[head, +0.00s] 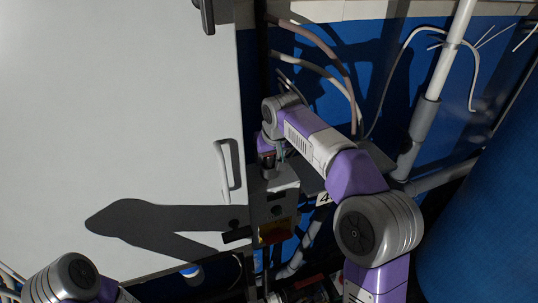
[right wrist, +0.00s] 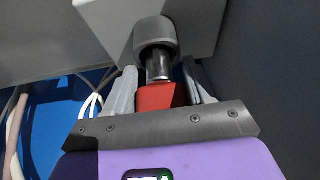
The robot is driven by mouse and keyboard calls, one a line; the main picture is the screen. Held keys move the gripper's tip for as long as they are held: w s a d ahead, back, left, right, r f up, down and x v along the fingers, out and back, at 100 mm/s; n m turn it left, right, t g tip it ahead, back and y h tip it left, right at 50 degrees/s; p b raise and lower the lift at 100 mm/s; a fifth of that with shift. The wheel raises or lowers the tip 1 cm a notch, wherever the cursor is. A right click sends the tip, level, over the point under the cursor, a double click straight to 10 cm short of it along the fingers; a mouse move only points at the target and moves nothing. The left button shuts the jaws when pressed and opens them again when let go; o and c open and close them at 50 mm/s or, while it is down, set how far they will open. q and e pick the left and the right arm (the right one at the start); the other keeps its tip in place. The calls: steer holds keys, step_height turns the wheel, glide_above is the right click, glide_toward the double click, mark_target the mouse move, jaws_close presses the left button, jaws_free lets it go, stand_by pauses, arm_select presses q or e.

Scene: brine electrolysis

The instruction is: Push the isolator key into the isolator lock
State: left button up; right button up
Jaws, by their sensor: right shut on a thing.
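The isolator key has a red head (right wrist: 163,97) and a bright metal shank (right wrist: 158,66). My right gripper (right wrist: 160,78) is shut on the red head, one grey finger on each side. The isolator lock shows in the right wrist view as a round grey collar (right wrist: 155,32) on a light grey box. The shank's far end is hidden inside the collar; a length of bare metal shows between collar and red head. In the head view my right gripper (head: 270,158) is at the top of the grey box (head: 272,187), where the key is too small to make out. My left gripper is out of view.
A large white cabinet door (head: 130,110) with a handle (head: 226,168) stands left of the box. A red and yellow switch (head: 275,232) is below. Hoses (head: 345,80) and a grey pipe (head: 425,120) run behind my right arm. A blue tank (head: 480,220) stands at right.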

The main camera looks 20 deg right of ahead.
steer(key=shift+s+f, duration=0.1)
steer(key=shift+f, duration=0.35)
steer(key=o, duration=1.2)
steer(key=shift+a+f, duration=0.1)
steer(key=shift+a, duration=0.05)
steer(key=shift+d, duration=0.2)
steer(key=shift+r+p, duration=0.35)
steer(key=shift+d, duration=0.35)
steer(key=shift+c, duration=0.6)
steer(key=shift+a+r, duration=0.15)
steer(key=shift+a, duration=0.25)
steer(key=c, duration=0.7)
steer(key=shift+r, duration=0.15)
steer(key=c, duration=0.6)
